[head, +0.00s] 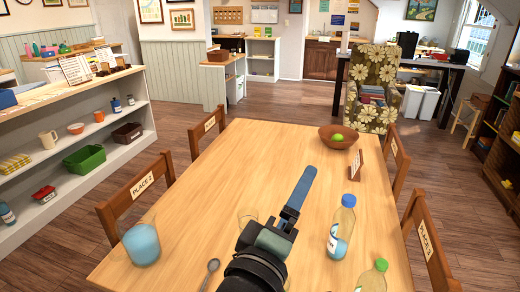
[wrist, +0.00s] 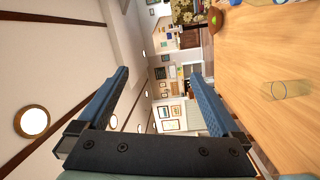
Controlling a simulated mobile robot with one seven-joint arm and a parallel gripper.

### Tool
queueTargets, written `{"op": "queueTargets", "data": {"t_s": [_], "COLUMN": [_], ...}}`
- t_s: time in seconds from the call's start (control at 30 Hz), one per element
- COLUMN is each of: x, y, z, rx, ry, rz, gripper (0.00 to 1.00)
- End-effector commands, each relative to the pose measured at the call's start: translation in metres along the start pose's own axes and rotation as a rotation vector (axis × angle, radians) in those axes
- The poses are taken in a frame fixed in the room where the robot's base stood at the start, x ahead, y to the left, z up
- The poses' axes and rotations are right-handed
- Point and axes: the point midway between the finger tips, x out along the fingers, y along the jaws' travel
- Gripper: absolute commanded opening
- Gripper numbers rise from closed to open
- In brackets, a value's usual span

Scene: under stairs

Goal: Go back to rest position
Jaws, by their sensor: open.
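My gripper (head: 305,175) is above the near middle of the wooden table (head: 230,160), seen edge-on in the head view. In the wrist view my gripper (wrist: 158,76) has its two blue fingers spread wide with nothing between them. A clear glass (head: 247,217) stands on the table just left of my gripper, partly hidden by it. The same glass (wrist: 288,90) shows right of the fingers in the wrist view, apart from them.
A blue-filled glass (head: 140,245), a spoon (head: 211,268), a blue-capped bottle (head: 341,228) and a green-capped bottle (head: 374,275) are on the near table. A brown bowl (head: 326,136) with a green fruit sits at the far end. Chairs and a left shelf (head: 130,112) flank the table.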

Motion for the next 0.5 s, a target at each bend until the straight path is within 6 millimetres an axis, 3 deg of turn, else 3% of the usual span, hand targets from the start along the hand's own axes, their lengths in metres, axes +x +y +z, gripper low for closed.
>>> {"op": "queueTargets", "data": {"t_s": [0.03, 0.17, 0.3, 0.4, 0.5], "x": [0.001, -0.011, -0.043, -0.07, -0.093], "y": [0.047, 0.139, 0.234, 0.287, 0.323], "z": [-0.018, -0.053, -0.08, -0.09, -0.095], "rx": [0.168, 0.571, 0.945, 1.148, 1.286], "ry": [0.069, 0.271, 0.517, 0.682, 0.812], "rz": [0.045, 0.118, 0.16, 0.164, 0.153], "gripper": [1.0, 1.0, 1.0, 1.0, 1.0]}}
